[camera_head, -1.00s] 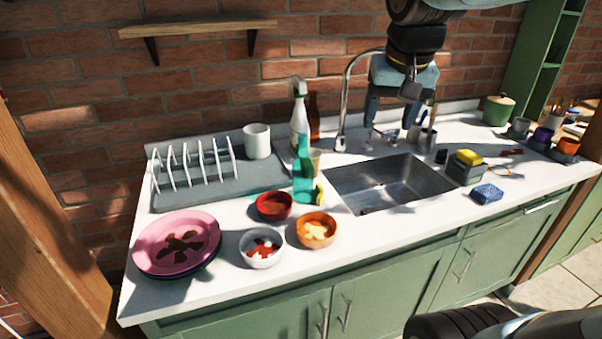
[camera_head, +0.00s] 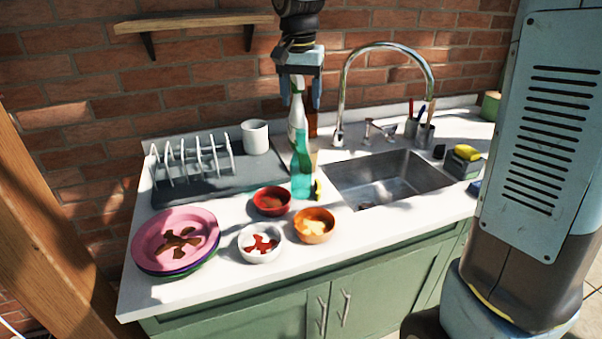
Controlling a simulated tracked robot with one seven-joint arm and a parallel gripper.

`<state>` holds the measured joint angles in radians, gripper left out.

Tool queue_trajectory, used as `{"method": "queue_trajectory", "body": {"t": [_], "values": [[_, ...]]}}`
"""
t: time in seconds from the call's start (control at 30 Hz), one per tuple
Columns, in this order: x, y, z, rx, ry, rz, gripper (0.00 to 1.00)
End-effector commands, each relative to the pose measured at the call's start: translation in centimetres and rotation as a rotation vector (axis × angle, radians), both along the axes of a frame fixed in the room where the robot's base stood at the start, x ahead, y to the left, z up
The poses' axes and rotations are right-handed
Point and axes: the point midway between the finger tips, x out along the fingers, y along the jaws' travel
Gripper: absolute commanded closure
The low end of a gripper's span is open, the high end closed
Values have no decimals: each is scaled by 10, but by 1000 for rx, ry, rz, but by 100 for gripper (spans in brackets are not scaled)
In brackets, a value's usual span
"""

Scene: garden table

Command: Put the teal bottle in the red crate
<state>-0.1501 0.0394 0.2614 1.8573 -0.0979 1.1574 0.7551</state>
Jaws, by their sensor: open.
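The teal bottle (camera_head: 302,172) stands upright on the white counter, just left of the sink and behind the small bowls. I cannot tell the exact depth between my fingers and the teal bottle; nothing is seen held. No red crate shows in this view.
A red bowl (camera_head: 272,201), an orange bowl (camera_head: 314,225) and a white bowl (camera_head: 260,242) stand in front of the bottle. A brown bottle (camera_head: 312,122) stands behind. The dish rack (camera_head: 192,165) is left; the sink (camera_head: 385,178) and tall faucet (camera_head: 342,100) are right.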

Motion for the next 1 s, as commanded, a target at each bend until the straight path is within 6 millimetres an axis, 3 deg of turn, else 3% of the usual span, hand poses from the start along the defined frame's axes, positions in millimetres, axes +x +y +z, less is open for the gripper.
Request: {"method": "queue_trajectory", "body": {"t": [0.3, 0.63, 1.0], "values": [[5, -2, -53, -1, 2, 2, 37], [6, -2, -76, -1, 1, 2, 37], [8, -1, -118, 0, 0, 1, 37]]}}
